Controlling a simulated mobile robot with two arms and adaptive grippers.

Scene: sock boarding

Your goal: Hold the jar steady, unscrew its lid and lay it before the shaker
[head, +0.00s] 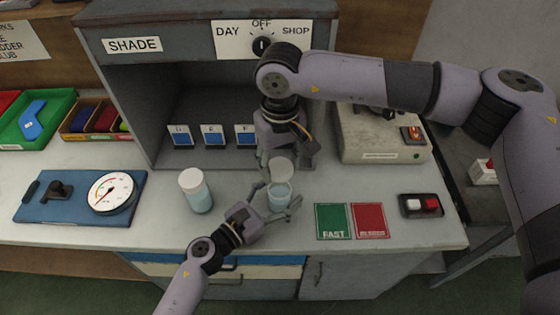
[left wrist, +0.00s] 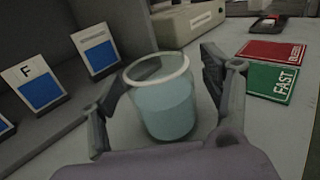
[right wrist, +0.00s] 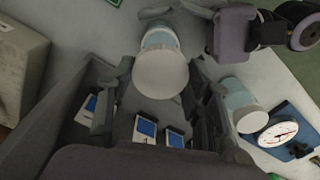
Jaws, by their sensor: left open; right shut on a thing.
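The jar (head: 280,197) of pale blue liquid stands upright on the bench, its rim bare. It also shows in the left wrist view (left wrist: 164,108), between the spread fingers of my left gripper (head: 281,205). That gripper is open around the jar. My right gripper (head: 282,164) is shut on the round white lid (head: 281,172) and holds it above the jar, apart from the rim. The lid fills the middle of the right wrist view (right wrist: 160,73), with the jar (right wrist: 160,38) partly hidden behind it. A beige machine (head: 383,140), possibly the shaker, stands at the right.
A second jar with a white lid (head: 195,190) stands left of my left gripper. Green (head: 332,221) and red (head: 369,221) cards lie to the right, near a two-button box (head: 421,205). The grey booth (head: 130,95) with shade cards is behind. A blue gauge board (head: 75,200) lies left.

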